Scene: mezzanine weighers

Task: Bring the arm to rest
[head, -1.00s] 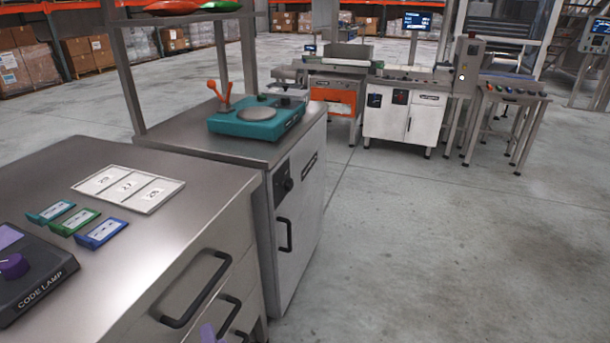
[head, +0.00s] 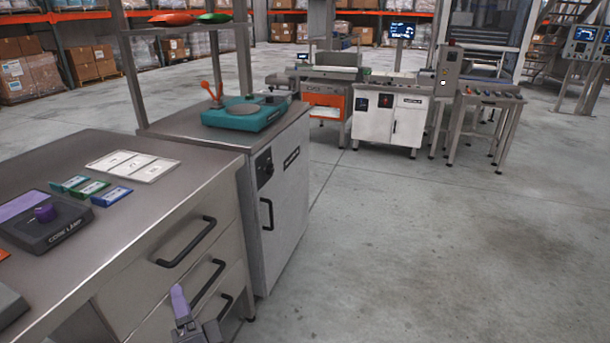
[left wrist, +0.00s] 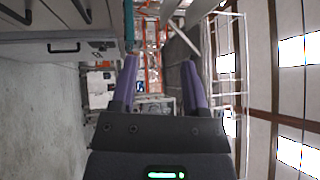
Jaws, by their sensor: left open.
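My left gripper (head: 180,302) shows at the bottom of the head view, in front of the drawers of the near steel bench (head: 150,220). One purple finger points up there. In the left wrist view the two purple fingers of my left gripper (left wrist: 160,78) stand apart with nothing between them, so it is open and empty. My right gripper is in neither view.
On the near bench are a code lamp box (head: 75,236), small coloured cards (head: 90,188) and a white three-part tray (head: 155,172). A teal scale (head: 225,117) stands on the cabinet behind. Open concrete floor (head: 430,250) lies right.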

